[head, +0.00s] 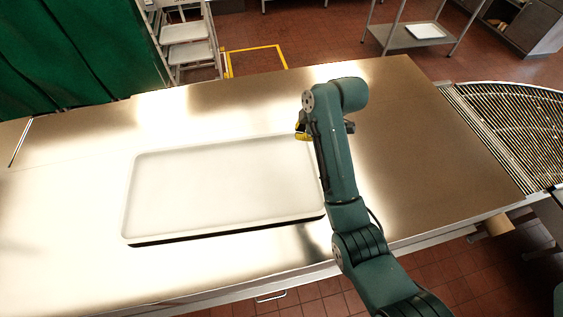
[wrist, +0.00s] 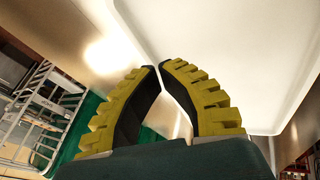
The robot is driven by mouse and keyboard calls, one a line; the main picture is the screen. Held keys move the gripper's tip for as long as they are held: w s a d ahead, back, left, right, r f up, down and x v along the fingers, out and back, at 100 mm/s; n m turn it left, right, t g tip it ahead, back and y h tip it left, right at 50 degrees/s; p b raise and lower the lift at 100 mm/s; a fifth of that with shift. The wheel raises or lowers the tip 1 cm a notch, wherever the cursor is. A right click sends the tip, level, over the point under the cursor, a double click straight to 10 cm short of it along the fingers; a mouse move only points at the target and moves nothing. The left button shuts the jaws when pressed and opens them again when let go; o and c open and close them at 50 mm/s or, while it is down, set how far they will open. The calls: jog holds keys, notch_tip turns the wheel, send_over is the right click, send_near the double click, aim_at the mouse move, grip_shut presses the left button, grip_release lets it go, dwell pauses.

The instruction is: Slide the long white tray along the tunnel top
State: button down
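The long white tray (head: 220,185) lies flat on the shiny metal tunnel top (head: 420,150), left of my arm. It is shallow with a raised rim, and a dark gap or shadow shows under its near edge. My gripper (head: 302,130) is at the tray's far right corner, partly hidden by my arm.
A slatted curved conveyor (head: 510,125) adjoins the top's right end. A green curtain (head: 75,50) hangs at the back left, beside a white rack (head: 185,35). A metal shelf cart (head: 405,38) stands behind. The metal top is clear around the tray.

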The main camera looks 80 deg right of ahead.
jog(key=s+a+f+g+y, duration=0.1)
jog(key=s+f+y, duration=0.1)
jog(key=s, duration=0.6)
jog(key=s+a+f+y, duration=0.1)
jog(key=s+f+y, duration=0.15)
jog(key=s, duration=0.55)
jog(key=shift+n+h, duration=0.25)
jog(key=shift+n, duration=0.05)
jog(key=x, duration=0.7)
jog(key=s+x, duration=0.1)
jog(key=x, duration=0.2)
jog(key=shift+w+a+f, duration=0.15)
jog(key=shift+f, duration=0.25)
jog(key=w, duration=0.1)
jog(key=w+p, duration=0.1)
jog(key=w, duration=0.1)
jog(key=shift+a+r, duration=0.2)
jog(key=shift+a, duration=0.1)
jog(key=shift+w+a+f+p, duration=0.15)
jog(key=shift+w+p, duration=0.15)
jog(key=shift+w, duration=0.15)
jog(key=shift+w, duration=0.1)
